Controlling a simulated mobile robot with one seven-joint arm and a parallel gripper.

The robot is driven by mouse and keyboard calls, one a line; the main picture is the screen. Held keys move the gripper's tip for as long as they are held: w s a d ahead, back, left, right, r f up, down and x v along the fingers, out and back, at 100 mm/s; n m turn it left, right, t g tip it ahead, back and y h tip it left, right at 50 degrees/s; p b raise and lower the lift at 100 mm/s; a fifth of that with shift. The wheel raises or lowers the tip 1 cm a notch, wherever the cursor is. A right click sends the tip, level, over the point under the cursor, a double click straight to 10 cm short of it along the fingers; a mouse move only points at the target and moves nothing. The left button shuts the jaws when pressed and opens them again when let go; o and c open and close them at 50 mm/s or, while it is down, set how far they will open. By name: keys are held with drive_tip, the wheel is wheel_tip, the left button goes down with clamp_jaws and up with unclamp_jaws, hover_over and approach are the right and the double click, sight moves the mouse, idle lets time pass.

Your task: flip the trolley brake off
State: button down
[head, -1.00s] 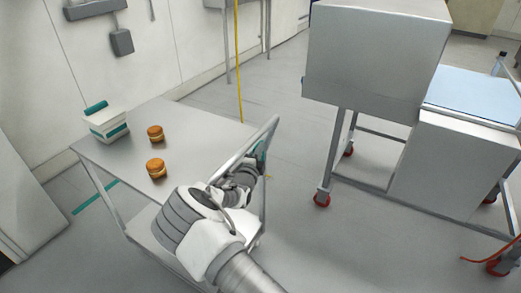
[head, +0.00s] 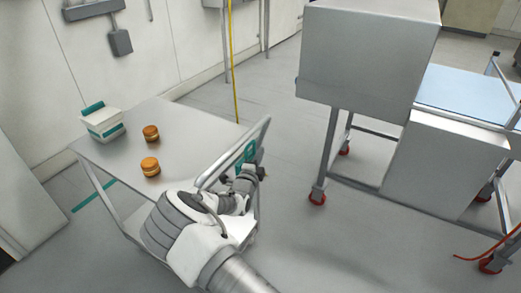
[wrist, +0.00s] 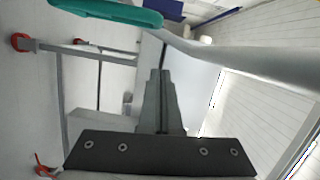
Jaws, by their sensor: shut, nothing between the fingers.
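The trolley (head: 190,125) is a grey metal cart with a tubular handle (head: 214,175) at its right end. A teal part (head: 249,152), which looks like the brake lever, sits at the handle. In the wrist view a teal bar (wrist: 110,11) runs along the top, close to the pale handle tube (wrist: 250,68). My gripper (head: 246,178) is beside the handle, just below the teal part, partly hidden by my arm. In the wrist view my fingers (wrist: 160,75) are together and empty, apart from the teal bar. I cannot tell the lever's exact position.
Two orange round items (head: 151,133) and a white-and-teal box (head: 103,122) stand on the trolley top. A metal cabinet on a wheeled frame (head: 368,55) stands to the right, with red casters. Grey floor lies open between them. A yellow cord (head: 232,60) hangs behind.

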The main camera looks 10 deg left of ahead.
drive_tip(key=s+a, duration=0.1)
drive_tip(key=s, duration=0.6)
drive_tip(key=shift+s+a+r, duration=0.15)
drive_tip(key=shift+s, duration=0.2)
drive_tip(key=s+d+r+m+g+h, duration=0.1)
drive_tip(key=d+r+m+g+h, duration=0.25)
drive_tip(key=d+m, duration=0.45)
drive_tip(key=d+r+m+g+h, duration=0.2)
drive_tip(key=d+r+m+h, duration=0.25)
drive_tip(key=d+m, duration=0.4)
drive_tip(key=s+d+r+m+g, duration=0.6)
drive_tip(key=s+d+m, duration=0.2)
drive_tip(key=d+m, duration=0.45)
drive_tip(key=s+r+m+y, duration=0.3)
drive_tip(key=s+m, duration=0.5)
drive_tip(key=s+r+m+y, duration=0.3)
drive_tip(key=s+r+m, duration=0.1)
drive_tip(key=s+m, duration=0.4)
drive_tip(key=s+r+m+y, duration=0.4)
drive_tip(key=s+m, duration=0.5)
drive_tip(key=shift+a+r, duration=0.25)
drive_tip(key=shift+a, duration=0.2)
